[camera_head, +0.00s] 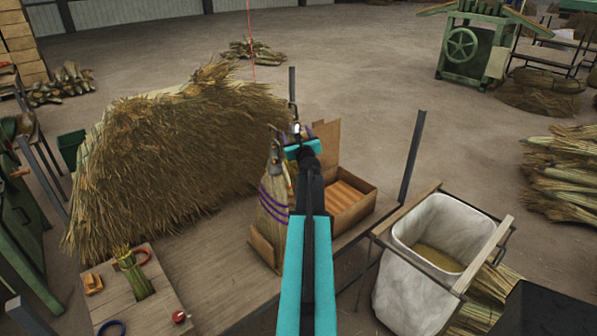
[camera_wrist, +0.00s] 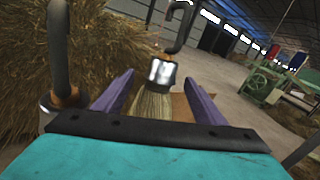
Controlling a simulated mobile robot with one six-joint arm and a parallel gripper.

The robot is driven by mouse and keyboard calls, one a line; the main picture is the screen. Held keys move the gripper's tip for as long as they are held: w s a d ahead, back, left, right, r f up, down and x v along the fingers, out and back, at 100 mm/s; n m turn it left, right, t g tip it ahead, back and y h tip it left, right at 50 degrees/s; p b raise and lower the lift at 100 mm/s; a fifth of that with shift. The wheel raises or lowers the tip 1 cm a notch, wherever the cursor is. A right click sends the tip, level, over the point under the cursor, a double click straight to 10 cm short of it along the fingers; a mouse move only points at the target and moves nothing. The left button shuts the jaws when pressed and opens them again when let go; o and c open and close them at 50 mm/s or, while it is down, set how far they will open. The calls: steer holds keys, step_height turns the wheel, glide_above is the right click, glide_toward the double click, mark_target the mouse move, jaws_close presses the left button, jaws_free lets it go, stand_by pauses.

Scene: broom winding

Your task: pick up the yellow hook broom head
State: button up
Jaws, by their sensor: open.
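My gripper (camera_head: 296,132) is open, with purple fingers, above the bench beside a cardboard box. In the wrist view my gripper (camera_wrist: 160,88) has a broom head (camera_wrist: 150,104) between and just beyond its fingers. This head has a silver collar (camera_wrist: 161,72) and a grey metal hook curving up; no yellow shows on the hook. A second hook (camera_wrist: 60,50) with a copper-coloured base stands left of the left finger. In the head view a straw broom head with purple bands (camera_head: 272,208) stands upright left of my arm. My arm hides part of the heads behind it.
A large straw pile (camera_head: 170,150) fills the bench's left side. An open cardboard box (camera_head: 350,200) stands right of my arm. A dark post (camera_head: 412,155) and a white cloth bin (camera_head: 410,285) are further right. A small work board (camera_head: 160,290) is at front left.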

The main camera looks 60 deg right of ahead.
steer(key=shift+w+d, duration=0.3)
steer(key=shift+d, duration=0.05)
stand_by(0.4)
jaws_close()
